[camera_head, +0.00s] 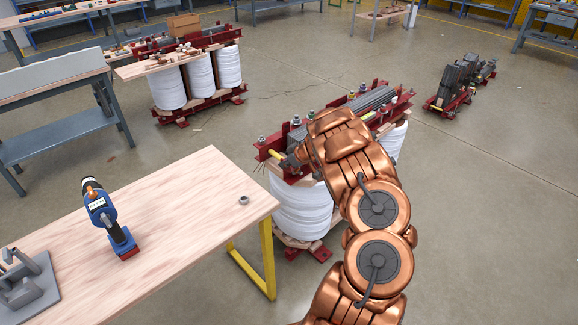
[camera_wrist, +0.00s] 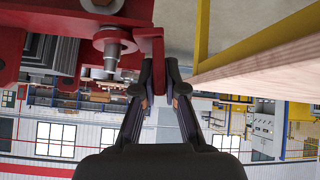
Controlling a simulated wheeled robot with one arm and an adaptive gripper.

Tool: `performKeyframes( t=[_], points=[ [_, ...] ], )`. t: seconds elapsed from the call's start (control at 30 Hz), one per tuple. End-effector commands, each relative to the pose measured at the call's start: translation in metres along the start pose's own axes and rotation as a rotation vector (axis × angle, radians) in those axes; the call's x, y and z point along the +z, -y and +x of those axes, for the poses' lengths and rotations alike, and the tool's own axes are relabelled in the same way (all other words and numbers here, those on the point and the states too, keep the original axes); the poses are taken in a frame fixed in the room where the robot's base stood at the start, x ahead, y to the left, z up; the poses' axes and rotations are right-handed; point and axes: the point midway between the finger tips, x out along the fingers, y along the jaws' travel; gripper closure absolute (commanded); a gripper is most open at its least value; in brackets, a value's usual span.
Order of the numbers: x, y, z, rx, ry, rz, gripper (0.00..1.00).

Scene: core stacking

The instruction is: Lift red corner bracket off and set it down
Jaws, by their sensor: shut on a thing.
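The red corner bracket (camera_wrist: 151,46) shows in the wrist view as a red plate between my fingertips. My gripper (camera_wrist: 158,88) is shut on it, with one dark finger on each side. The bracket appears close against the red frame (camera_wrist: 60,12) of the transformer, beside a bolt with a nut (camera_wrist: 112,42); I cannot tell whether it touches. In the head view my gripper (camera_head: 291,162) is at the near left end of the transformer's red top beam (camera_head: 268,152). My copper arm hides part of the transformer, and the bracket is hard to make out there.
A wooden table (camera_head: 180,235) on the left holds a blue drill (camera_head: 108,220), a nut (camera_head: 243,200) and a grey fixture (camera_head: 25,280). White coils (camera_head: 302,205) stand below the beam. Another transformer (camera_head: 185,80) stands behind. Tabletop right of the drill is mostly clear.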

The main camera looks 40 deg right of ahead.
Motion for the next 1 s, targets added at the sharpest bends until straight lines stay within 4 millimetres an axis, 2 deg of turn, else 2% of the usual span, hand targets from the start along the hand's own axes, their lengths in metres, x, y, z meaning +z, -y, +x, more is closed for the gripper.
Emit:
performKeyframes(
  t=[1.0],
  points=[
    [-0.021,-0.003,-0.021,0.000,-0.001,-0.002,1.00]
  ],
)
